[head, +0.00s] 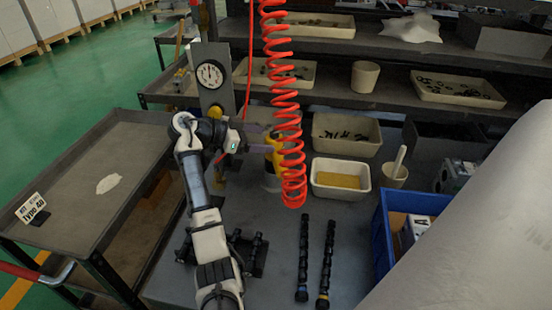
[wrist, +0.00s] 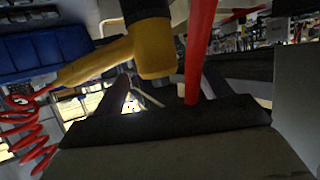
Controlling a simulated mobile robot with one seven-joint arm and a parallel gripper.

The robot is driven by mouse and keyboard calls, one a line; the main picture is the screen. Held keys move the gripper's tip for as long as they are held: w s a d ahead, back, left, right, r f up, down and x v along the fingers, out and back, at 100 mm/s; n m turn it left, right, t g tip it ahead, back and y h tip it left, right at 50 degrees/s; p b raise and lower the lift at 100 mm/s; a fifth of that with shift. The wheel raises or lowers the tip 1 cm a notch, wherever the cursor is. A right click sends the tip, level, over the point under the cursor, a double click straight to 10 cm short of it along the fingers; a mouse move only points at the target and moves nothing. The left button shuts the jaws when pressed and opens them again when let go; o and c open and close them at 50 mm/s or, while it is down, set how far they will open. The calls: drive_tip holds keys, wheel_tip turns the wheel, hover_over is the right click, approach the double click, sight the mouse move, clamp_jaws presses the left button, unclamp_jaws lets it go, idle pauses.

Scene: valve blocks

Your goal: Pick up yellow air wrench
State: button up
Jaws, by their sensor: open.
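The yellow air wrench (head: 273,158) hangs upright over the workbench in the head view, partly hidden behind the red coiled hose. In the wrist view the yellow air wrench (wrist: 154,48) is large and close, with a black upper part and a yellow arm reaching left. My gripper (head: 262,141) is beside the wrench at its left in the head view. In the wrist view my gripper (wrist: 166,88) is open, with the wrench just beyond the fingers. Whether a finger touches the wrench I cannot tell.
The red coiled hose (head: 290,110) hangs in front of the wrench. A straight red hose (wrist: 199,45) crosses my gripper's opening in the wrist view. A pressure gauge (head: 210,75) stands behind my arm. A cream tray (head: 340,192), a blue bin (head: 384,235) and black rods (head: 326,262) lie to the right.

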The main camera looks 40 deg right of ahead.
sight(281, 140)
drive_tip(key=shift+s+x, duration=0.2)
drive_tip(key=shift+x, duration=3.25)
drive_tip(key=shift+r, duration=0.1)
drive_tip(key=c, duration=1.4)
drive_tip(key=shift+r, duration=0.2)
